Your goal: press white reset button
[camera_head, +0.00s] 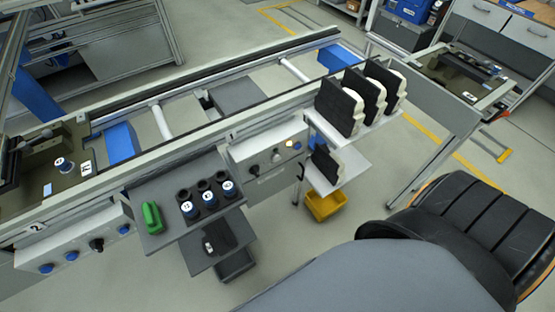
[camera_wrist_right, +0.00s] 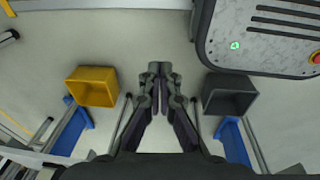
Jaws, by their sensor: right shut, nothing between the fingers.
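A grey control panel (camera_head: 268,154) stands at the front of the line, in the middle of the head view. It has a small lit yellow button (camera_head: 290,143), a pale round control (camera_head: 276,157) and a dark knob (camera_head: 254,170). The controls are too small to tell surely which is the white reset button. My right gripper (camera_wrist_right: 160,72) is shut and empty in the right wrist view, pointing over the floor with the panel out of that view. In the head view my right arm fills the lower right, and its fingers do not show. My left gripper is not in view.
Left of the panel, a grey shelf (camera_head: 155,196) holds a green object (camera_head: 152,217) and several dark cylinders. Right of it, white shelves (camera_head: 349,165) carry black-and-white blocks. A yellow bin (camera_head: 326,205) is below; it also shows in the wrist view (camera_wrist_right: 92,87), opposite a dark bin (camera_wrist_right: 229,94).

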